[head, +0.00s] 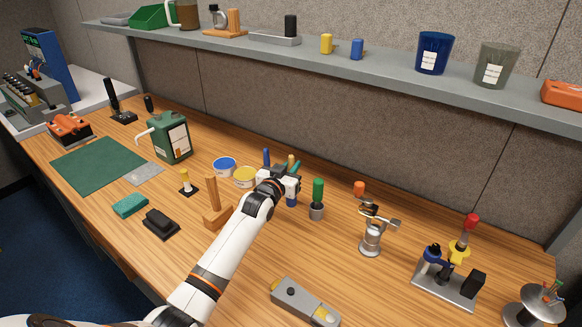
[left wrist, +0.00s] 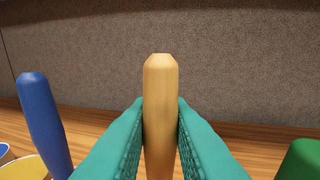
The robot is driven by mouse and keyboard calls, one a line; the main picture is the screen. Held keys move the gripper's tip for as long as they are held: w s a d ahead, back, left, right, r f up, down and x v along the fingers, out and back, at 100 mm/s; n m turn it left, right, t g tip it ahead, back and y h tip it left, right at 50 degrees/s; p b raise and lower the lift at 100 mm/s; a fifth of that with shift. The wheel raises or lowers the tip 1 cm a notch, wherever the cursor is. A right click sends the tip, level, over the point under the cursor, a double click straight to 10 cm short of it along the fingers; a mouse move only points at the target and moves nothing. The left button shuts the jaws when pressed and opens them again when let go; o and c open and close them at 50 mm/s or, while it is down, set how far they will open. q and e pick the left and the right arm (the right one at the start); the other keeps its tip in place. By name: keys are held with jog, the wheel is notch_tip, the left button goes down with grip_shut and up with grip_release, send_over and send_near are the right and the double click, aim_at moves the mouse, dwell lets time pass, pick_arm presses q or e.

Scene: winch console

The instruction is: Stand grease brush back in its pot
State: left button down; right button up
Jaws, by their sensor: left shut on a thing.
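My left gripper (head: 290,172) is shut on an upright tan wooden handle (left wrist: 160,105), gripped between its teal fingers. The top of this handle also shows just above the gripper in the head view (head: 291,159). Its lower end is hidden, so I cannot tell whether it is a brush or whether it stands in something. A small dark blue part (head: 291,201) shows just below the gripper. A blue handle (left wrist: 42,120) stands to the left of the gripper. A green handle (head: 318,190) stands upright in a grey pot (head: 316,211) to the right. My right gripper is out of view.
Blue (head: 224,165) and yellow (head: 244,176) round tins stand left of the gripper. A wooden stand (head: 214,211) is close to my left forearm. A metal device (head: 371,235) stands at right. The bench is clear between the grey pot and the flat grey tool (head: 304,301).

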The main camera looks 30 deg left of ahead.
pick_arm(q)
jog(key=shift+f+b, duration=0.4)
jog(key=shift+f, duration=0.15)
jog(key=c, duration=1.3)
grip_release()
jog(key=shift+o, duration=0.2)
jog(key=shift+s, duration=0.1)
jog(key=s+b, duration=0.1)
jog(key=s, duration=1)
jog(key=shift+s+d+r, duration=0.25)
jog(key=shift+s+r, duration=0.1)
jog(key=shift+s, duration=0.05)
